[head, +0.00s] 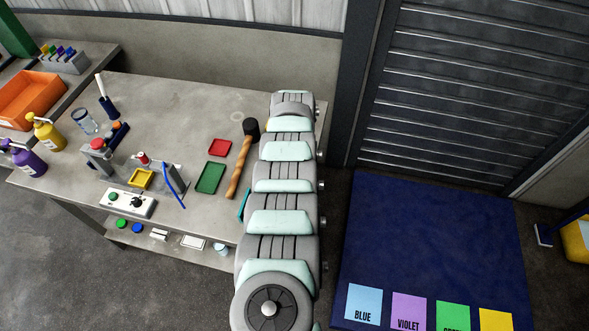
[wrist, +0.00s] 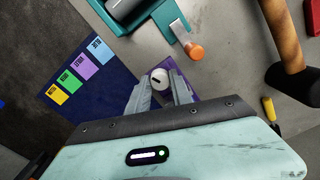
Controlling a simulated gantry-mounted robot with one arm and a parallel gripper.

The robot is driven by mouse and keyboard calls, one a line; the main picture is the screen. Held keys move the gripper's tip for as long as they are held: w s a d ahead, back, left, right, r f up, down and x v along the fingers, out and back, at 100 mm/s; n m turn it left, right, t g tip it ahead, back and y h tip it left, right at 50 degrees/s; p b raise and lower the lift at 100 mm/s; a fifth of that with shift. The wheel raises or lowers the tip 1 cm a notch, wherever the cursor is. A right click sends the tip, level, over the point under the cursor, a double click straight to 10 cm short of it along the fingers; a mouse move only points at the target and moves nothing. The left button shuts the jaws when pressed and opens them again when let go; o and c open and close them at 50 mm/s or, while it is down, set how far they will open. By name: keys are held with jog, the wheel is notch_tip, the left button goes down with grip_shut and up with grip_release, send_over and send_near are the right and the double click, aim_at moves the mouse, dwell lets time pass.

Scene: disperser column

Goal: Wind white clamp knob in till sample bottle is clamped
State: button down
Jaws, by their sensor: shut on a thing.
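The white clamp knob (wrist: 160,77) is round with a dark slot and shows in the middle of the wrist view. My gripper (wrist: 160,84) is shut on the white knob, with one grey finger on each side of it. A purple part (wrist: 190,77) shows partly beside and behind the right finger. A teal stand (wrist: 165,14) with an orange knob (wrist: 196,51) and a dark grey cylinder (wrist: 124,8) lies just beyond. I cannot make out the sample bottle. In the head view my arm hides the knob and gripper; only a teal edge (head: 243,205) shows beside it.
A black-headed mallet (head: 240,160) with a wooden handle lies close left of my arm; its handle also shows in the wrist view (wrist: 282,32). Red (head: 220,147) and green (head: 210,177) trays lie nearby. A blue mat (head: 435,225) with coloured labels covers the floor at right.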

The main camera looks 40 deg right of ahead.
jog(key=c, duration=1.1)
grip_release()
jog(key=shift+c, duration=0.2)
jog(key=shift+r, duration=0.1)
notch_tip(320, 180, up, 11)
jog(key=p, duration=0.1)
jog(key=shift+f, duration=0.2)
